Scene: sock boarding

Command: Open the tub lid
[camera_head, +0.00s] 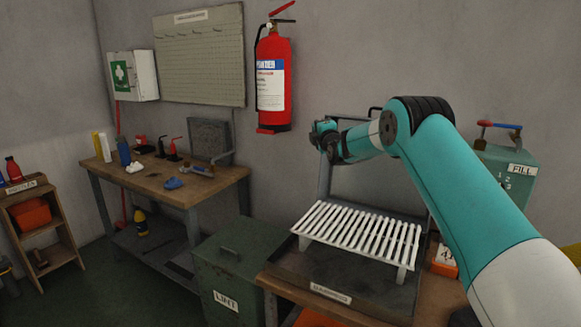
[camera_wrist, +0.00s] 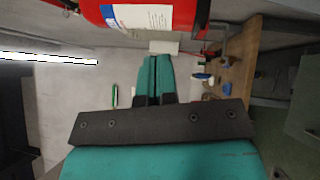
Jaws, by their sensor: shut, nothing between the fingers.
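The dark green metal tub (camera_head: 235,300) with a white "LINT" label stands on the floor, left of the slatted rack. Its lid (camera_head: 232,250) lies flat and shut on top, with a handle (camera_head: 229,252) on it. A green surface at the right edge of the wrist view (camera_wrist: 305,115) looks like the tub, partly cut off. My gripper (camera_head: 322,138) is up near the wall, above and to the right of the tub, well apart from it. In the wrist view its teal fingers (camera_wrist: 157,80) are together and empty.
A red fire extinguisher (camera_head: 273,85) hangs on the wall, left of my gripper. A white slatted rack (camera_head: 358,234) stands on the bench right of the tub. A wooden workbench (camera_head: 220,183) with small items stands behind left. Air above the tub is clear.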

